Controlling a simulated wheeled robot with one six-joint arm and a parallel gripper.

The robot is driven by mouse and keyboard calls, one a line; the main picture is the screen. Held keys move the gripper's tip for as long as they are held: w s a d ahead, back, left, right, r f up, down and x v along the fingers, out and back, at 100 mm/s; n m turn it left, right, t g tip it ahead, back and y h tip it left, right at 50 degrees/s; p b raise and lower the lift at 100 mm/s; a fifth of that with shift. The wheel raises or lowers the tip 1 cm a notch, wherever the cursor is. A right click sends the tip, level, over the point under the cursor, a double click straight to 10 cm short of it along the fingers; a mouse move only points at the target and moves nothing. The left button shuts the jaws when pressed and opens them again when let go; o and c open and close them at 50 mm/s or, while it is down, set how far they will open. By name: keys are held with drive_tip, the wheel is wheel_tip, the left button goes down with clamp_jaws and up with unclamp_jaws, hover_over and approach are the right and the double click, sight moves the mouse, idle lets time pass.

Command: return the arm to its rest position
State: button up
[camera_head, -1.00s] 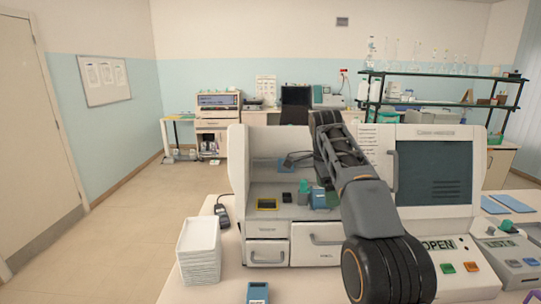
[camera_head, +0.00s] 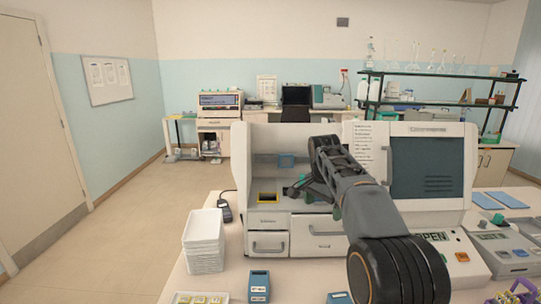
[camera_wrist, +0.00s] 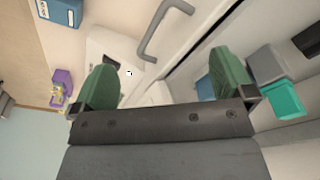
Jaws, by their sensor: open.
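My arm reaches from the lower right of the head view up across the white staining machine (camera_head: 457,220). My gripper (camera_head: 302,190) hangs small and partly covered in front of the machine's open left bay. In the wrist view my gripper (camera_wrist: 166,80) shows two green fingertips spread wide apart, with nothing held between them. A grey drawer handle (camera_wrist: 163,28) and the machine's white front lie beyond the fingers. A grey and teal block (camera_wrist: 280,90) shows just right of the right finger.
A stack of white trays (camera_head: 204,242) stands left of the machine. A blue device (camera_head: 259,284) lies on the near table. A yellow-framed slot (camera_head: 267,198) sits in the bay. A grey device (camera_head: 508,250) stands at the right. Floor at the left is clear.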

drive_tip(key=s+f+n+t, duration=0.1)
drive_tip(key=s+f+n, duration=0.4)
drive_tip(key=s, duration=0.9)
drive_tip(key=s+d+f+n+t+y, duration=0.1)
drive_tip(key=s+f+n, duration=0.3)
drive_tip(key=s, duration=0.9)
drive_tip(key=shift+s+d+f+n+t, duration=0.25)
drive_tip(key=shift+s+f+n+t, duration=0.1)
drive_tip(key=shift+n+t, duration=0.4)
drive_tip(key=shift+c, duration=0.2)
